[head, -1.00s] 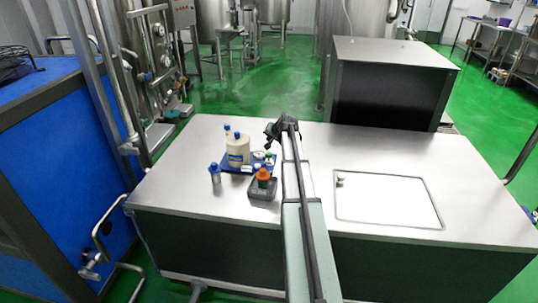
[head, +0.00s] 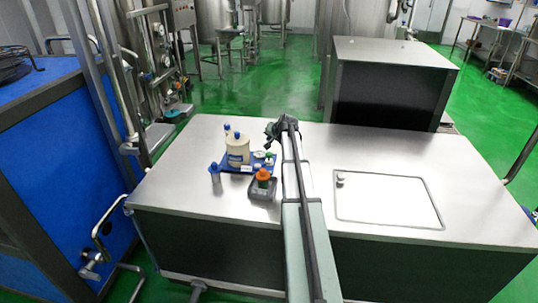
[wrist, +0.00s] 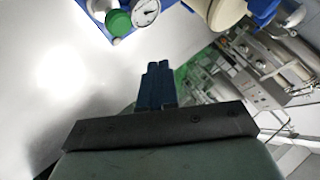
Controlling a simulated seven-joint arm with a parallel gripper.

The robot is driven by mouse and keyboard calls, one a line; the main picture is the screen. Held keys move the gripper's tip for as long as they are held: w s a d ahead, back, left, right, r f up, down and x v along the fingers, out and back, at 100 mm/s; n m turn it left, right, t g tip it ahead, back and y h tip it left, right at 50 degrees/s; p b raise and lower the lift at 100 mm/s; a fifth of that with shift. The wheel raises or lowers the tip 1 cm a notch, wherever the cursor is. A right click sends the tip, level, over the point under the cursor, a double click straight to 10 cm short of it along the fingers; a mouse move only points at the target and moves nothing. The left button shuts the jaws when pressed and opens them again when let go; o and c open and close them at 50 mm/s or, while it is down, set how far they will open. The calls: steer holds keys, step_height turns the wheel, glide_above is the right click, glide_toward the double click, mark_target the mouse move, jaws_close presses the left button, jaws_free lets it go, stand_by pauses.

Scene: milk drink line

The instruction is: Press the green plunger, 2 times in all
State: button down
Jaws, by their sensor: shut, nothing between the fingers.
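The green plunger (wrist: 118,22) shows as a round green cap at the top of the wrist view, next to a dial gauge (wrist: 146,11). In the head view the plunger is a small green spot (head: 268,156) on the blue base (head: 232,171). My gripper (wrist: 159,66) has its two blue fingers together, with nothing between them. In the head view my gripper (head: 270,131) is at the far end of the arm, behind and above the blue base. The fingers are apart from the plunger.
A cream canister (head: 238,152) with a blue cap stands on the blue base. A grey blue-topped bottle (head: 215,174) stands to its left. An orange-topped item (head: 263,175) sits in a dark tray (head: 262,193) in front. The steel bench (head: 175,185) is clear to the left.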

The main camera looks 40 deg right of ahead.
mark_target(270, 154)
step_height(270, 154, up, 4)
steer(key=shift+f, duration=0.1)
stand_by(0.4)
steer(key=shift+f, duration=4.35)
steer(key=shift+f, duration=0.15)
steer(key=shift+f, duration=0.3)
steer(key=shift+f, duration=1.1)
stand_by(0.4)
steer(key=shift+r, duration=1.5)
